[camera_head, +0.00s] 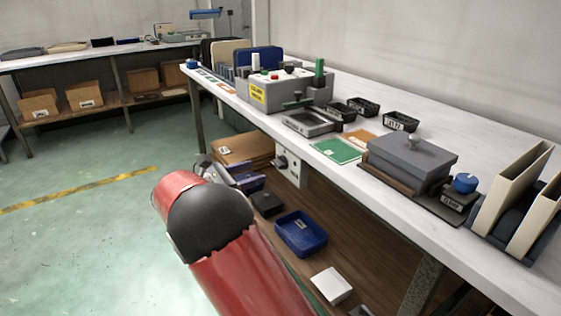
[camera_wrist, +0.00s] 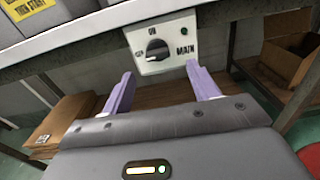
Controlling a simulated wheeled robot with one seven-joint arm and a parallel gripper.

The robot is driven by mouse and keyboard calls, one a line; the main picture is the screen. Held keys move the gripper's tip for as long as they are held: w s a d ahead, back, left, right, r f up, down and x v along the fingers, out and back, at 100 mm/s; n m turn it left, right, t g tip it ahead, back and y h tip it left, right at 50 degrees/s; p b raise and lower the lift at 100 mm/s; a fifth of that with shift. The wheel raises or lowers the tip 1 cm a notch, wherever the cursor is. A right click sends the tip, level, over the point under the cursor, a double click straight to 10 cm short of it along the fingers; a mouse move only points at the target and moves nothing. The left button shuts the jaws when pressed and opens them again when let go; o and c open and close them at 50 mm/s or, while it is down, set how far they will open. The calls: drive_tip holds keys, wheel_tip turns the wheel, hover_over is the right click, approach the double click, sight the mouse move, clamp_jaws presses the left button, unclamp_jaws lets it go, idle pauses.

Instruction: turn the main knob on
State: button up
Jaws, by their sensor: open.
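The main knob (camera_wrist: 157,49) is a dark rotary knob on a white panel (camera_wrist: 178,62) marked MAIN. An ON label is above the knob and an OFF label to its left. Its bar looks roughly sideways, toward OFF. A small dark green lamp (camera_wrist: 183,32) is at upper right. In the head view the knob (camera_head: 281,161) and panel (camera_head: 293,174) are under the bench's front edge. My gripper (camera_wrist: 159,73) is open and empty, its two purple fingers apart below and either side of the knob, not visibly touching it. In the head view my arm partly hides my gripper.
The white bench top (camera_head: 345,85) overhangs the panel. Below, a wooden shelf (camera_head: 365,235) holds a blue tray (camera_head: 301,233), a white box (camera_head: 331,285) and cardboard (camera_head: 240,148). A grey machine (camera_head: 315,92) stands on the bench. The green floor at left is open.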

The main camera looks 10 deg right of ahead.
sight(275, 163)
drive_tip(key=x, duration=0.7)
drive_tip(key=shift+w+d, duration=0.25)
drive_tip(key=c, duration=1)
